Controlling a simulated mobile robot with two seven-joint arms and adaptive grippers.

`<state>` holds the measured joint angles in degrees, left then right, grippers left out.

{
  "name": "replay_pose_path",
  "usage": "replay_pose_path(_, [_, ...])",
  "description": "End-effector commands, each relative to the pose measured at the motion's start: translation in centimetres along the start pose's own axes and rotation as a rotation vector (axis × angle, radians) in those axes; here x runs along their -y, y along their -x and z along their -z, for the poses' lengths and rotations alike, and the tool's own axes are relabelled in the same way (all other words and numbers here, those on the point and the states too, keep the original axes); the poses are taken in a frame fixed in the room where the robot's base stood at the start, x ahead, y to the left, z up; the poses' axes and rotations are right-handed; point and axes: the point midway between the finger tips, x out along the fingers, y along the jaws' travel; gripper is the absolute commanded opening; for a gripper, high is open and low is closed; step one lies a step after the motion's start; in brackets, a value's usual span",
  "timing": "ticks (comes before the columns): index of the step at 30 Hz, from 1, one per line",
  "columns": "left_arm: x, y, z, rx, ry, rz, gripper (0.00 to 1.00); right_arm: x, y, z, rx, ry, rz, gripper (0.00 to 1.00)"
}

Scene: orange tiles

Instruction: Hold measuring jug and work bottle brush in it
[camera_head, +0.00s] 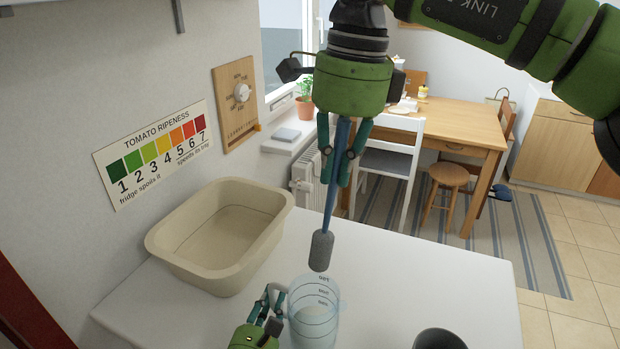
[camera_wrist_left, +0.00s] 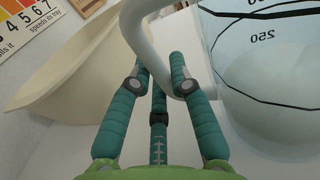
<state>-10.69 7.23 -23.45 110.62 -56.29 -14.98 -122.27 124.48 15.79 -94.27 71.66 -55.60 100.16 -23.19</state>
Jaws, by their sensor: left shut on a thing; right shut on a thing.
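The measuring jug (camera_head: 316,318) is clear with dark marking lines and stands on the white counter. My left gripper (camera_head: 274,302) is at the jug's left side, shut on its handle. In the left wrist view the pale handle (camera_wrist_left: 150,45) passes between the teal fingers of the gripper (camera_wrist_left: 160,70), and the jug wall (camera_wrist_left: 270,90) is at the right. My right gripper (camera_head: 342,160) is shut on the blue handle of the bottle brush (camera_head: 321,250). The brush hangs slightly tilted, its grey head down, close above the jug's mouth and apparently outside it.
A beige basin (camera_head: 170,255) stands on the counter (camera_head: 420,275) left of the jug; it also shows in the left wrist view (camera_wrist_left: 75,85). A dark round object (camera_head: 438,340) is at the front right.

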Motion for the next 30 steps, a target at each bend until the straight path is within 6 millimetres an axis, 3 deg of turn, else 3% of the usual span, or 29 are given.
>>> replay_pose_path(30, [0.1, 0.0, 0.0, 0.0, 0.0, 0.001, 0.0, 0.1, -7.5, 0.7, 0.008, 0.0, -0.004, 0.0])
